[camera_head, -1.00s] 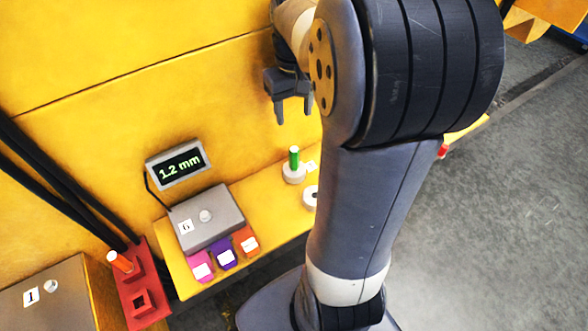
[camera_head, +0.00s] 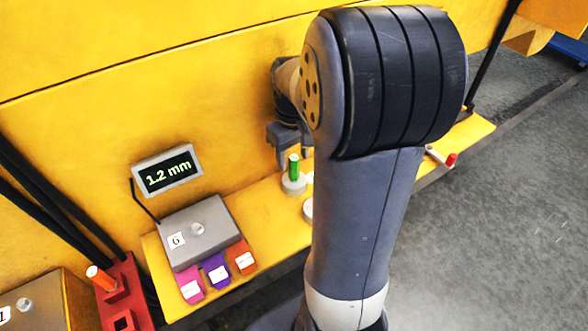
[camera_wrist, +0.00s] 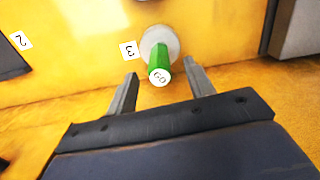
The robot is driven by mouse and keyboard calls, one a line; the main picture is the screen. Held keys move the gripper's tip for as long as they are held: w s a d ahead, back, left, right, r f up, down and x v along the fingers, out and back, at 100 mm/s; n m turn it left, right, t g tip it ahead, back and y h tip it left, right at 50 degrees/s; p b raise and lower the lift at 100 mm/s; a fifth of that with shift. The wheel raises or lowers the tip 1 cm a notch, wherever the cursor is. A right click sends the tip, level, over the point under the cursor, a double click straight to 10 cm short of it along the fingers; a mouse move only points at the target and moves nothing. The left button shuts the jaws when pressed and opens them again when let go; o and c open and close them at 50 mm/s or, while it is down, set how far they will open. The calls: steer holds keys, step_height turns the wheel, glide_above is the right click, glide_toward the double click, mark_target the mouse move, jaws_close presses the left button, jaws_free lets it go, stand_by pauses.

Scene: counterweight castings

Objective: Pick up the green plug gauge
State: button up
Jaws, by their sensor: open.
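The green plug gauge (camera_head: 294,167) stands upright in a pale round base (camera_head: 293,185) on the yellow shelf. In the wrist view the green plug gauge (camera_wrist: 160,62) shows its white end marked "GO", with the round base (camera_wrist: 168,41) behind it beside a label "3". My gripper (camera_head: 294,160) is open and close to the gauge in the head view.
A grey box (camera_head: 200,232) labelled 6 with purple, magenta and orange tabs stands left on the shelf. A display (camera_head: 168,170) reads 1.2 mm. A red block (camera_head: 122,290) holds an orange plug (camera_head: 101,279). The yellow wall (camera_head: 230,90) rises close behind.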

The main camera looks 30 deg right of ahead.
mark_target(294, 167)
step_height(294, 167, down, 4)
steer(key=shift+s, duration=0.15)
steer(key=shift+c, duration=0.5)
jaws_close()
